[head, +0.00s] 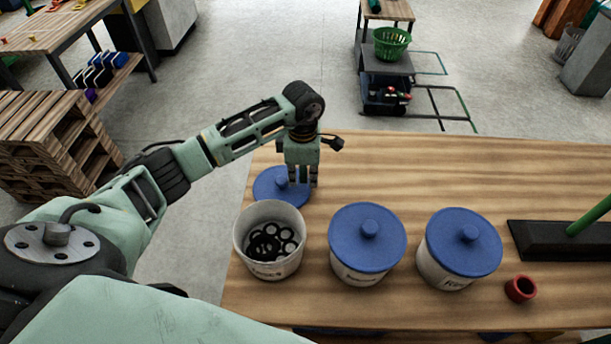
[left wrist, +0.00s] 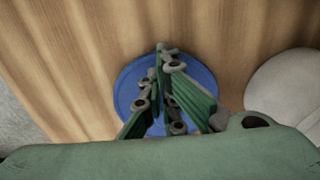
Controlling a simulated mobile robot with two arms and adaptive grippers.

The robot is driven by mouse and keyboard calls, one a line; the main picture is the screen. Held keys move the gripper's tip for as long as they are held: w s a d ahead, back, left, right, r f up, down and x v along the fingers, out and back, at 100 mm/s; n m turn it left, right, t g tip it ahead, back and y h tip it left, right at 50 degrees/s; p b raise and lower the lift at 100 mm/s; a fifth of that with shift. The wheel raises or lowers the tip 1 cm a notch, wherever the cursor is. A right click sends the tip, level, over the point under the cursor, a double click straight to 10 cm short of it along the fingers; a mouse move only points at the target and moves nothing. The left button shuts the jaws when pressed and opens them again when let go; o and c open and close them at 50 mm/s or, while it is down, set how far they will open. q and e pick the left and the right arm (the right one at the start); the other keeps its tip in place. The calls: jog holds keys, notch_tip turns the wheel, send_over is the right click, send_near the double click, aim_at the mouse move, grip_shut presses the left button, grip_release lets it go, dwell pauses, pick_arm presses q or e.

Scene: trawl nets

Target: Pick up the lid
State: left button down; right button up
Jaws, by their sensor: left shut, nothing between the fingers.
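A round blue lid (head: 272,188) with a small knob lies on the wooden table behind an open white tub (head: 268,261). My left gripper (head: 303,184) points down over the right part of the lid in the head view. In the left wrist view the fingers (left wrist: 162,50) are together above the blue lid (left wrist: 128,92), with nothing seen between them. The lid's knob is hidden there. I cannot tell whether the fingertips touch the lid. My right gripper is in neither view.
The open tub holds dark rings. Two white tubs with blue lids (head: 367,242) (head: 462,245) stand to its right. A red ring-like cup (head: 520,288) and a black broom head (head: 553,241) lie further right. The table's back right is clear.

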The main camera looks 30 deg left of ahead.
aim_at(272, 185)
pick_arm(q)
jog(key=s+a, duration=0.1)
jog(key=a, duration=0.1)
jog(key=s+a+b, duration=0.1)
jog(key=a, duration=0.2)
jog(key=s+a+b, duration=0.1)
jog(key=a, duration=0.1)
jog(key=shift+s+a, duration=0.25)
jog(key=shift+s, duration=0.05)
jog(key=shift+a, duration=0.1)
